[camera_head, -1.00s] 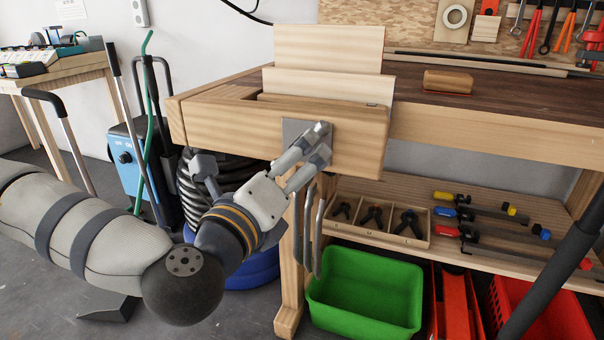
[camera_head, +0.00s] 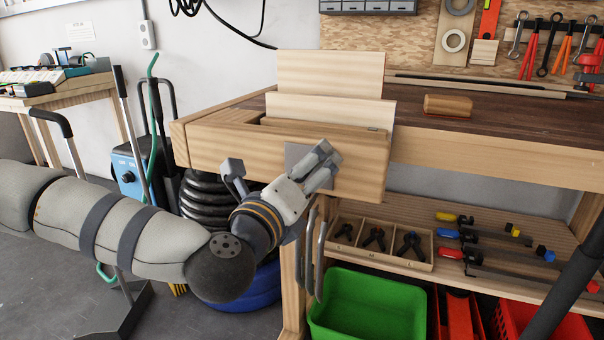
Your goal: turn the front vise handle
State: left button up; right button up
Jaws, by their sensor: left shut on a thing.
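The front vise jaw (camera_head: 240,147) is a thick pale wooden block at the left end of the workbench's front, with a grey metal plate (camera_head: 297,153) on its face. My left gripper (camera_head: 328,153) comes in from the lower left, with its fingers against the front of the jaw at that plate. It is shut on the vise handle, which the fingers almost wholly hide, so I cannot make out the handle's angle. My right gripper is out of view; only a dark part of my right arm shows at the lower right.
Two upright wooden boards (camera_head: 330,72) stand at the vise. A wooden block (camera_head: 448,106) lies on the benchtop. Grey curved bars (camera_head: 320,260) hang below the jaw, close to my left wrist. A green bin (camera_head: 365,305) and a shelf with clamps (camera_head: 490,235) are underneath.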

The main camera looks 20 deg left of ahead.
pick_arm(q)
jog(key=shift+m, duration=0.3)
